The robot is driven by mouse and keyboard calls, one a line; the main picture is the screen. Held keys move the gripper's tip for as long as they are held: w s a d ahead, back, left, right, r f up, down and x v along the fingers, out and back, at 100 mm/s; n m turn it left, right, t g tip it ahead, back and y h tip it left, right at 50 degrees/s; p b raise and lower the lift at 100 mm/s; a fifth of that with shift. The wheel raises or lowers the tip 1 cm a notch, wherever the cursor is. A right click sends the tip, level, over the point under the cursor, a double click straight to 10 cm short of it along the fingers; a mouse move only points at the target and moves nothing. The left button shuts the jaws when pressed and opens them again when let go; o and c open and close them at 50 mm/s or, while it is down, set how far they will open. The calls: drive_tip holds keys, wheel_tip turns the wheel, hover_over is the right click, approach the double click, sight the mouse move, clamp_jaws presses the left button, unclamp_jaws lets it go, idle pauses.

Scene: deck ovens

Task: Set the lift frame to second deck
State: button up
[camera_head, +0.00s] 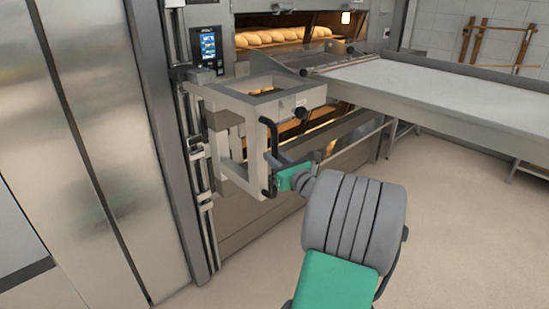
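The lift frame (235,100) is a grey open box-like frame on a vertical rail (196,165) at the left side of the deck oven. A black upright handle (266,137) is on its near side. The frame's top is at about the height of the loader board beside it. My gripper (271,171) is at the lower part of this handle, with its green hand just to the right. The fingers are small and partly hidden, so I cannot tell whether they close around the handle. Exact deck marks on the rail are not readable.
A long loader board with a pale belt (420,85) reaches right from the oven mouth. Loaves (285,37) lie in a lit upper deck. A small control screen (207,46) is above the frame. Steel doors (75,140) stand at left. The floor (450,220) at right is clear.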

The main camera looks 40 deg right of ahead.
clamp_jaws()
idle(0.9)
